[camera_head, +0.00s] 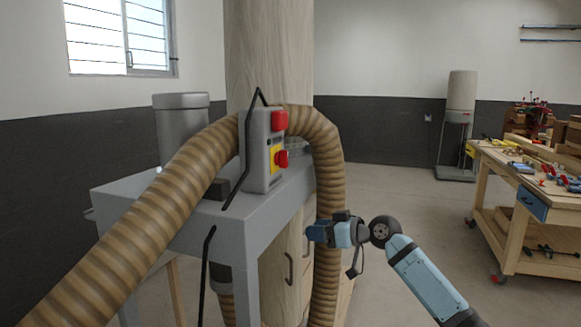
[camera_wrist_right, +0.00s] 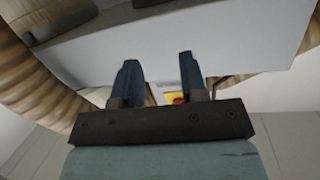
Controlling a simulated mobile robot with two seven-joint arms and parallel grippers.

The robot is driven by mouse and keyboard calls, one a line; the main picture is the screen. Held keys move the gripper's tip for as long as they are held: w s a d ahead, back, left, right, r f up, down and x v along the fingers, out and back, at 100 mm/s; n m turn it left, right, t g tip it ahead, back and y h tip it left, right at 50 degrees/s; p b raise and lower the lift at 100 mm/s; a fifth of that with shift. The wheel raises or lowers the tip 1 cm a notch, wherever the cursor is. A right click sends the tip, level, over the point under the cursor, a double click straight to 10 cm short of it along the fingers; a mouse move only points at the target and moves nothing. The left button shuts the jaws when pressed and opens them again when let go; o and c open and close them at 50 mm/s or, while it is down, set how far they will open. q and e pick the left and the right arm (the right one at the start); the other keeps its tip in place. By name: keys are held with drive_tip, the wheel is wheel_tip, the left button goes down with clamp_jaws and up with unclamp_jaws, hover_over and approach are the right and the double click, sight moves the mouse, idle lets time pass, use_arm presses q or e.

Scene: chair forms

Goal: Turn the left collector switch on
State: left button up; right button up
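The near, left collector carries a grey switch box (camera_head: 258,172) on its grey metal frame (camera_head: 190,222). The box has a red part (camera_head: 279,120) at its top and a red button (camera_head: 281,159) on a yellow plate (camera_head: 273,154) lower down. In the right wrist view a small red and yellow patch (camera_wrist_right: 177,98) shows past one finger, partly hidden by the gripper. My right gripper (camera_head: 314,233) is below and to the right of the box, apart from it. In its wrist view its two fingers (camera_wrist_right: 158,64) are spread with nothing between them. My left gripper is out of view.
A thick ribbed hose (camera_head: 155,232) arches over the frame and down its right side, close to my right gripper. A wooden workbench (camera_head: 515,208) with tools stands at the right. Another collector (camera_head: 459,125) stands at the back wall. The floor between is clear.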

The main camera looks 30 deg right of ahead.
sight(287, 152)
drive_tip(key=s+d+r+n+y+b, duration=0.1)
drive_tip(key=d+r+y, duration=0.15)
drive_tip(key=r, duration=0.65)
drive_tip(key=s+d+r+n+y+b, duration=0.1)
drive_tip(key=s+d+r+n, duration=0.15)
drive_tip(key=r, duration=0.75)
drive_tip(key=shift+m, duration=0.35)
drive_tip(key=p+x, duration=0.1)
drive_tip(key=x, duration=0.3)
drive_tip(key=p+x, duration=0.1)
drive_tip(key=x, duration=0.4)
drive_tip(key=p+x, duration=0.1)
drive_tip(key=x, duration=0.4)
drive_tip(key=shift+w+d+f, duration=0.1)
drive_tip(key=shift+w+d, duration=0.2)
drive_tip(key=shift+w, duration=0.1)
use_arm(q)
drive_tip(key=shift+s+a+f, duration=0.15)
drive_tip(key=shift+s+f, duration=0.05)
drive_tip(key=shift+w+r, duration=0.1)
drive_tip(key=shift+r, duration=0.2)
use_arm(e)
clamp_jaws()
